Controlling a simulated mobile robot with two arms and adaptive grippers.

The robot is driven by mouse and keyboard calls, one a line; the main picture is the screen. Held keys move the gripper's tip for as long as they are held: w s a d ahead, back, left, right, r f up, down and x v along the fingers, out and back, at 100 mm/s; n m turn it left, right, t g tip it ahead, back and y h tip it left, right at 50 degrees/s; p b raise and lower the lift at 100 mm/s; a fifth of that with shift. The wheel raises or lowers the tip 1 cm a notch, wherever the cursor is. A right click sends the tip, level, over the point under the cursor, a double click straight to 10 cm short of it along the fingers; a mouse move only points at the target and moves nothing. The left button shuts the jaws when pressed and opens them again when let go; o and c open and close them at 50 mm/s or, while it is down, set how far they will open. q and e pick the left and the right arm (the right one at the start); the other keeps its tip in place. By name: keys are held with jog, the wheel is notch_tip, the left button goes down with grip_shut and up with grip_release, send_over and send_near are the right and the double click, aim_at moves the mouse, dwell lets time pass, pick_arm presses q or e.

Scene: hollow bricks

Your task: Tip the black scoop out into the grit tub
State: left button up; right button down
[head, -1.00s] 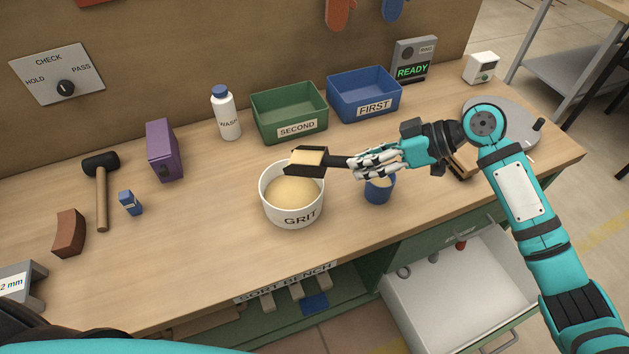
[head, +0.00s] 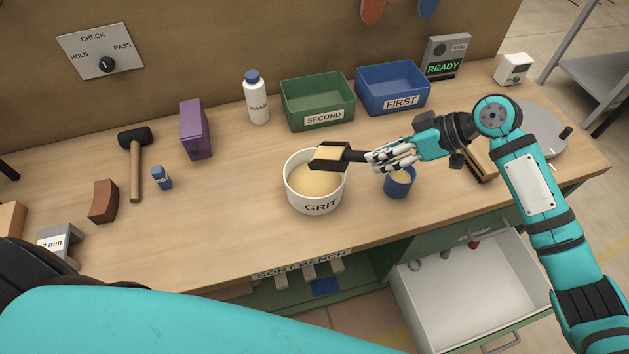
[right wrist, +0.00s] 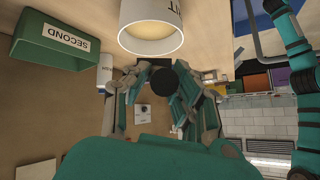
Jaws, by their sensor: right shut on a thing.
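The black scoop (head: 317,162) is over the back right part of the white grit tub (head: 316,204), with its tan load (head: 329,152) visible in the bowl. It looks roughly level. The tub holds tan grit and is labelled GRIT; it also shows in the right wrist view (right wrist: 150,40). My right gripper (head: 385,158) is shut on the scoop's handle, to the right of the tub. In the right wrist view, its fingers (right wrist: 155,95) surround a dark round end, seemingly the handle; the scoop's bowl is not clear there. My left gripper is out of view.
A blue cup (head: 398,187) stands just below my right gripper. Green SECOND (head: 319,102) and blue FIRST (head: 393,87) bins stand behind. An open drawer (head: 470,290) juts out below.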

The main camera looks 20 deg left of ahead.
dwell(0.5)
jog(key=a+r+h+p, duration=0.1)
jog(key=r+p, duration=0.1)
jog(key=p, duration=0.1)
jog(key=shift+a+r+h+p, duration=0.15)
jog(key=shift+a+h+p, duration=0.15)
jog(key=shift+p, duration=0.55)
jog(key=shift+a+r+h+p, duration=0.3)
jog(key=shift+r+p, duration=0.25)
jog(key=shift+p, duration=0.45)
jog(key=shift+w+a+r+h+p, duration=0.1)
jog(key=shift+a+r+h+p, duration=0.45)
jog(key=shift+p, duration=0.65)
jog(key=shift+a+f, duration=0.1)
jog(key=shift+f, duration=0.05)
